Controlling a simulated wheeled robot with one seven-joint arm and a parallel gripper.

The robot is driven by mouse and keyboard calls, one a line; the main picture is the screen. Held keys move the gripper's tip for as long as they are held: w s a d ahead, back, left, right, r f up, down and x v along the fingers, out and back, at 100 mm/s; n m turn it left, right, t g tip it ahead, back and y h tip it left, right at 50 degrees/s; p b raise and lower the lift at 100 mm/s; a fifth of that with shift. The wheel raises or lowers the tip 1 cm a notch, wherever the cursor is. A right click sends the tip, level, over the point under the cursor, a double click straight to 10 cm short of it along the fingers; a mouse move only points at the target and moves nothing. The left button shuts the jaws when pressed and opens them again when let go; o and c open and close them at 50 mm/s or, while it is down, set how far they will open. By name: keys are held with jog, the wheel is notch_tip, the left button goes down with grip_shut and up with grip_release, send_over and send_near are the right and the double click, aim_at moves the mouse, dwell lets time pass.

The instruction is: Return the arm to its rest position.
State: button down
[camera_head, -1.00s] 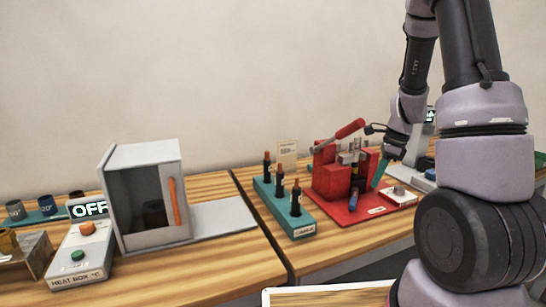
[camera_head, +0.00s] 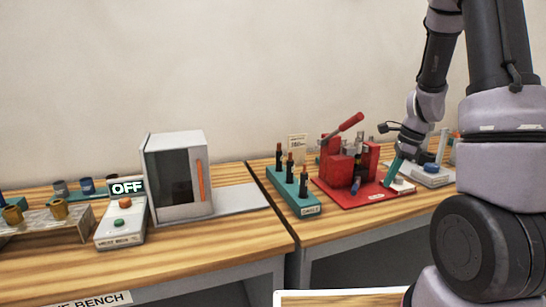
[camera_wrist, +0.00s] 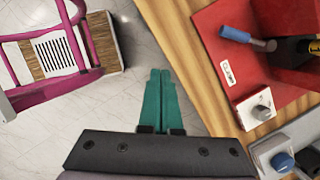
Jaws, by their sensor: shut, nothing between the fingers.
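My gripper (camera_head: 391,177) has teal fingers and is beside the right front of the red press station (camera_head: 345,172) in the head view. In the wrist view my gripper (camera_wrist: 161,75) is shut and empty, with its fingers together. It points down over the floor just off the bench's front edge. My arm rises on the right of the head view and hides part of the bench behind it.
The wrist view shows the red base (camera_wrist: 228,48), a grey knob (camera_wrist: 260,112) and a magenta-framed cart (camera_wrist: 75,50) on the floor. The head view shows a teal rack (camera_head: 290,190), a grey oven (camera_head: 178,175) and a heat box (camera_head: 122,225). Floor shows between cart and bench.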

jog(key=s+a+r+n+t, duration=0.1)
jog(key=s+a+r+n, duration=0.25)
jog(key=r, duration=0.45)
jog(key=s+a+r+n+t, duration=0.25)
jog(key=r+n, duration=0.25)
jog(key=r, duration=0.3)
jog(key=s+a+r+n+t, duration=0.2)
jog(key=s+r+n, duration=0.6)
jog(key=s, duration=0.4)
jog(key=shift+a+r+n+h, duration=0.35)
jog(key=shift+a+r+h, duration=0.1)
jog(key=shift+a, duration=0.4)
